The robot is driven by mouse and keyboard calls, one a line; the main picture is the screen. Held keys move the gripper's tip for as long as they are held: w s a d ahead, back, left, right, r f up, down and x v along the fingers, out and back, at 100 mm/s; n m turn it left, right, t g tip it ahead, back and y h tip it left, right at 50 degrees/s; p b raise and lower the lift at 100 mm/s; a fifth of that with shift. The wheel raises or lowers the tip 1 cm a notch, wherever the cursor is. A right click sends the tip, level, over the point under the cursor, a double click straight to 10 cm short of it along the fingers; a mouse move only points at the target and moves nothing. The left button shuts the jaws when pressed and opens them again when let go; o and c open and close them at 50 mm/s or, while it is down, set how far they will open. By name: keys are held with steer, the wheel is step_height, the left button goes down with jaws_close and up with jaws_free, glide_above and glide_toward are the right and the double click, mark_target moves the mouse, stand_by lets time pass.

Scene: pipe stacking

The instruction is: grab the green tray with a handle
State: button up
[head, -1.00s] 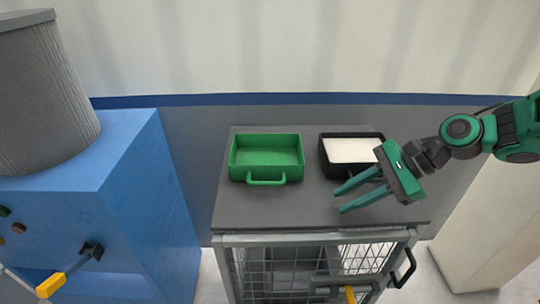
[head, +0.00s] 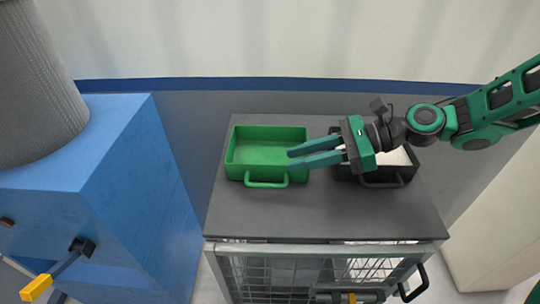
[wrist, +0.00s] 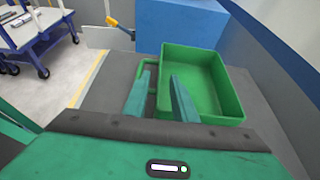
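The green tray (head: 262,150) sits on the left part of the grey cart top, with its handle (head: 266,184) on the side facing me. In the wrist view the tray (wrist: 209,70) lies just beyond my fingers, and its handle (wrist: 146,72) shows behind the left finger. My gripper (head: 290,160) is open and empty, with a gap between its two fingers. In the head view its fingertips point left and reach the tray's right edge. I cannot tell their height above the tray or whether they touch it.
A black tray (head: 408,170) with white contents stands to the right, partly behind my gripper. The cart top (head: 300,215) is clear in front of both trays. A blue cabinet (head: 110,160) stands at the left, with a wall behind the cart.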

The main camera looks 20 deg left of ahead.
steer(key=shift+x, duration=2.75)
jaws_close()
